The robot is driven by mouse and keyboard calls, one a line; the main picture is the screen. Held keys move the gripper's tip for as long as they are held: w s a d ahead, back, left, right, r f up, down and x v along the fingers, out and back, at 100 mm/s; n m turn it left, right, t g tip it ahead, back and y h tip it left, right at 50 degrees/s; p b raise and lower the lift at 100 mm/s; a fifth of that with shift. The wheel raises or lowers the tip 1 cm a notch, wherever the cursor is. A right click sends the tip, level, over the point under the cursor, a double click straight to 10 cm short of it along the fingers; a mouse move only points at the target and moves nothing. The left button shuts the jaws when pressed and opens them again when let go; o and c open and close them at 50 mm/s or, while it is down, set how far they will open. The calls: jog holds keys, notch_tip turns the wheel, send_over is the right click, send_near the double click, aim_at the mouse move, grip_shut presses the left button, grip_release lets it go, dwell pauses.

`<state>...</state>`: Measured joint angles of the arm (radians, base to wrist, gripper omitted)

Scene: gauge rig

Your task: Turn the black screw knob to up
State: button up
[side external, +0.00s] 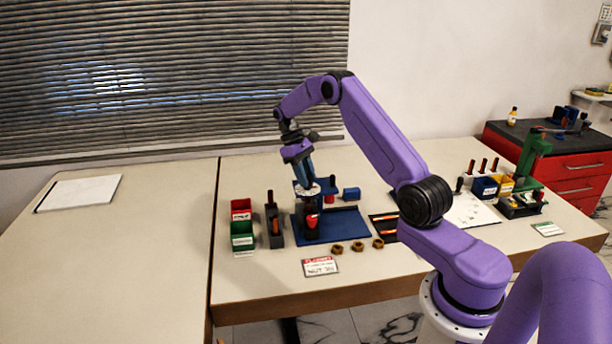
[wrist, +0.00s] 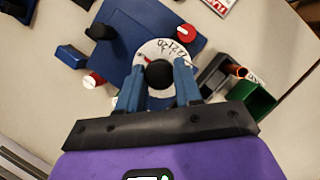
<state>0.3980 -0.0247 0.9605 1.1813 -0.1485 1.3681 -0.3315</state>
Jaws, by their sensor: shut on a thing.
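The gauge rig stands on a blue base plate (side external: 345,225) on the table. My gripper (side external: 304,185) reaches down onto the rig from above. In the wrist view, the round black screw knob (wrist: 158,74) sits between the two blue fingers of my gripper (wrist: 160,82), which are shut on it. Behind the knob is a white dial (wrist: 165,48) with dark numerals and a red mark at its left. The fingers cover the dial's sides. In the side view the knob is hidden by my gripper. A red knob (wrist: 186,33) is beside the dial.
Red and green bins (side external: 242,238) and a dark holder (side external: 274,226) stand left of the rig. Several brown nuts (side external: 357,246) and a label card (side external: 320,267) lie in front. A blue block (side external: 351,194) is behind. The left table is mostly clear.

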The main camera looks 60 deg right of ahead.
jog(key=o, duration=1)
jog(key=shift+r, duration=0.1)
jog(key=shift+v, duration=5.9)
jog(key=shift+w, duration=0.1)
